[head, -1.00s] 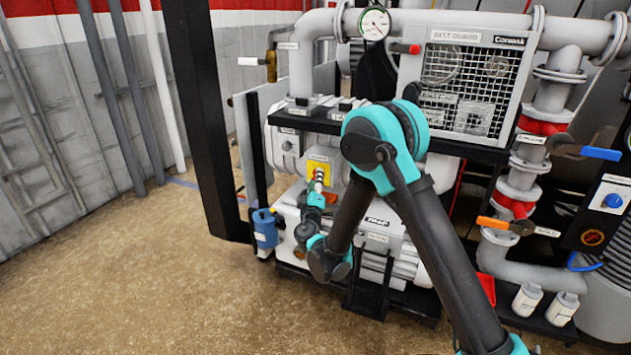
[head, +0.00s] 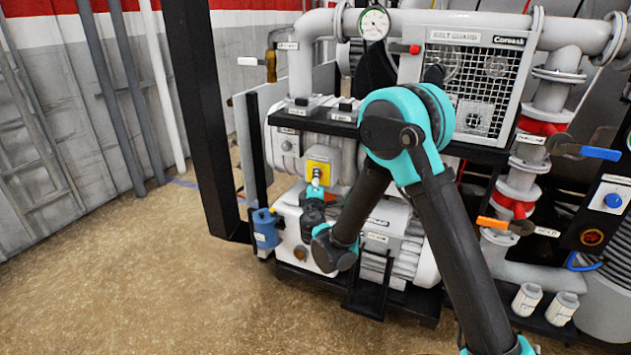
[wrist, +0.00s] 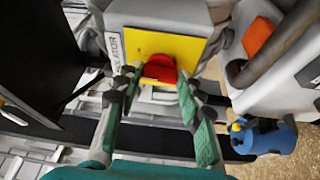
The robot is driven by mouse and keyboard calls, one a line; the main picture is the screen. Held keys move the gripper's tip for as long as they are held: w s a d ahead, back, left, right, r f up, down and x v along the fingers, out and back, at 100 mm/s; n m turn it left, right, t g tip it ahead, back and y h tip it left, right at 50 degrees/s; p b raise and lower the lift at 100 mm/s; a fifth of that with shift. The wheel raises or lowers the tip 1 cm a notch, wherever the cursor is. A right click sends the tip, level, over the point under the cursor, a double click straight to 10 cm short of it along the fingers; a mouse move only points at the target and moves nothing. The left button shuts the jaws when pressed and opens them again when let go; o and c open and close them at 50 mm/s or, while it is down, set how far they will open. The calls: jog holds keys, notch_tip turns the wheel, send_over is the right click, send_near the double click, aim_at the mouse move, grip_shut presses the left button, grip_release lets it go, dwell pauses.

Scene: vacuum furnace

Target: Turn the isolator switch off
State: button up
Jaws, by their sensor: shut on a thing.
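The isolator switch is a red knob (wrist: 160,69) on a yellow plate (wrist: 188,44), with a label reading "ISOLATOR" beside it in the wrist view. In the head view the yellow plate (head: 318,167) sits on the grey pump housing, and my gripper covers much of the knob. My gripper (wrist: 158,76) has its two green-padded fingers on either side of the red knob and is shut on it. In the head view my gripper (head: 317,184) reaches up to the plate from below. The exact angle of the knob is hard to tell.
A blue canister (head: 265,228) stands left of the pump; it also shows in the wrist view (wrist: 268,137). A black post (head: 205,120) rises at the left. Valves with an orange handle (head: 505,226) and a blue handle (head: 600,153) are at the right. The floor at left is clear.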

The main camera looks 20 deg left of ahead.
jog(key=shift+r+n+g+h, duration=0.15)
jog(key=shift+n+g+h, duration=0.35)
jog(key=shift+n, duration=1)
jog(key=shift+r+n+g+h, duration=0.1)
jog(key=shift+n+g+h, duration=0.35)
jog(key=shift+n, duration=1.05)
jog(key=o, duration=1.2)
jog(key=shift+c, duration=0.2)
jog(key=v, duration=1.2)
jog(key=shift+d+r, duration=0.1)
jog(key=shift+d, duration=0.1)
